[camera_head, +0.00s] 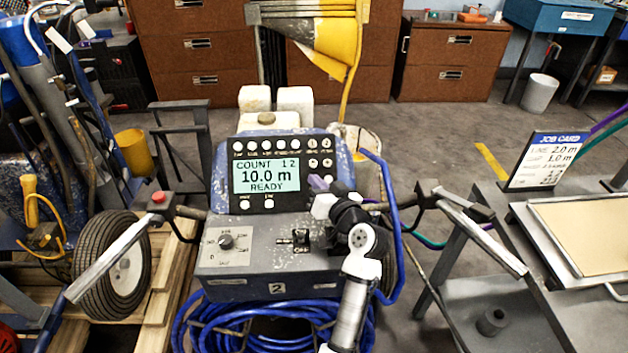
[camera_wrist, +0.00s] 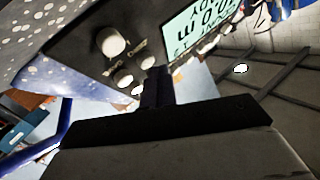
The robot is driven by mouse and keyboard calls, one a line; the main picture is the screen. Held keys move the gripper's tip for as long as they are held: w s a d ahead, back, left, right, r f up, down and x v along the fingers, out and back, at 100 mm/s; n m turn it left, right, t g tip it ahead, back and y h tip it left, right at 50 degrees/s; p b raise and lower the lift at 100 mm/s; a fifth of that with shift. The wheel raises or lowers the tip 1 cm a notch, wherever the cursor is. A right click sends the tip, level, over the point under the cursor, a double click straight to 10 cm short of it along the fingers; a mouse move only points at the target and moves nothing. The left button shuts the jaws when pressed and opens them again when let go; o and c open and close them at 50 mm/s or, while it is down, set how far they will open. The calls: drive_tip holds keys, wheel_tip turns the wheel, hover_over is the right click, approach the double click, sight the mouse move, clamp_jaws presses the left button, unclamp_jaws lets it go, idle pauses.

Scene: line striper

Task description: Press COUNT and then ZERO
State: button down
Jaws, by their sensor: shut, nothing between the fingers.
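The line striper's control panel (camera_head: 287,165) is dark, with a lit display (camera_head: 266,177) reading "COUNT 12", "10.0 m", "READY". Round white buttons form a row above the display (camera_head: 267,145), a cluster at its right (camera_head: 320,153) and a pair below it (camera_head: 256,204). Their labels are too small to read, so I cannot tell which are COUNT and ZERO. In the wrist view the shut, empty fingers (camera_wrist: 156,75) point at the panel, near several white buttons (camera_wrist: 110,42) and the display (camera_wrist: 195,22).
Below the panel is a grey box with a dial (camera_head: 226,241) and a toggle (camera_head: 293,238). Handlebars flank the striper, with a red button (camera_head: 158,197) on the left one. A blue hose (camera_head: 393,230) rises at right. A job card (camera_head: 547,160) stands on the right bench.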

drive_tip(key=shift+w+f+b, duration=0.4)
drive_tip(key=shift+f+b, duration=0.2)
idle(1.1)
drive_tip(key=shift+s, duration=0.1)
drive_tip(key=shift+s+r+p, duration=0.3)
drive_tip(key=shift+s+p, duration=0.05)
drive_tip(key=shift+s+r, duration=0.15)
drive_tip(key=shift+r, duration=0.05)
drive_tip(key=shift+s+r+p, duration=0.25)
drive_tip(key=shift+r+p, duration=0.05)
drive_tip(key=shift+r, duration=0.15)
drive_tip(key=s+r+p, duration=0.2)
drive_tip(key=s+r, duration=0.1)
idle(2.5)
